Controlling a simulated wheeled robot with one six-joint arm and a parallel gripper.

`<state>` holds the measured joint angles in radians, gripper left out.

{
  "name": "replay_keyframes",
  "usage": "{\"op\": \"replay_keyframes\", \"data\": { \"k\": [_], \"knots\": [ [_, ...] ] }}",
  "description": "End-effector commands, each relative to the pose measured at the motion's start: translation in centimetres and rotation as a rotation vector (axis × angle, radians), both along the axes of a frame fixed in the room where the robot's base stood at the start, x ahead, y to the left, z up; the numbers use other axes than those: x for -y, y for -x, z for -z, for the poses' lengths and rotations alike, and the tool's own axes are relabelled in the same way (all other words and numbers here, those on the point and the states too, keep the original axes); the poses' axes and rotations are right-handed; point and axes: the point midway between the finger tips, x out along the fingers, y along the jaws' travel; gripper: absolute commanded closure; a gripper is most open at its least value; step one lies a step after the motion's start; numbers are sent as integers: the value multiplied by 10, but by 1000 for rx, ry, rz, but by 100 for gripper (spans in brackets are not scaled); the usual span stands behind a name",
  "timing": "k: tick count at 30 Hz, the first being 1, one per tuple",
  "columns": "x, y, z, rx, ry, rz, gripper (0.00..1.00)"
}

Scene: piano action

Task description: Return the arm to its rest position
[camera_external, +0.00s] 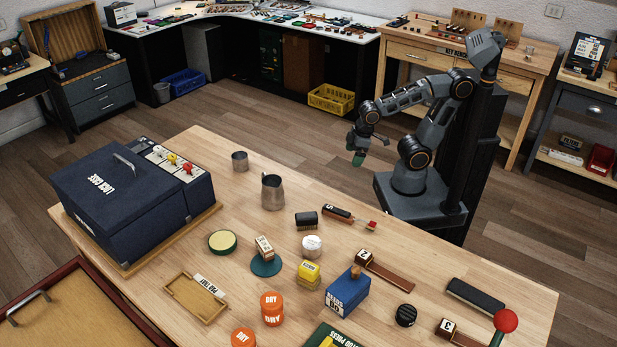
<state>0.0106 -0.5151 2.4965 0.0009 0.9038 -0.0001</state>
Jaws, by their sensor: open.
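My gripper (358,150) hangs at the end of my arm, pointing down, beyond the far edge of the wooden table (225,320). It is open, and I see nothing held in it. My arm (430,92) is bent, with its upper links raised and the forearm reaching left from the elbow. My base stands on the floor behind the table, at the right. The gap between the fingers is too small to make out clearly.
A blue lock case (125,195) fills the table's left side. A workbench (440,65) stands close behind my arm. Open floor (270,125) lies left of the gripper.

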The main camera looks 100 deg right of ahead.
Motion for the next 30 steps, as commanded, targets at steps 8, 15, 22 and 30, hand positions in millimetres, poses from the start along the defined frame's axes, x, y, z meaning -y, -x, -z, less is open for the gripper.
{"op": "replay_keyframes", "data": {
  "k": [8,15,22,30],
  "knots": [
    [2,-2,-17,7,0,16,0],
    [2,-4,-80,35,1,24,0],
    [1,-3,-140,64,0,21,0],
    [0,-3,-141,64,1,17,0]
  ]
}}
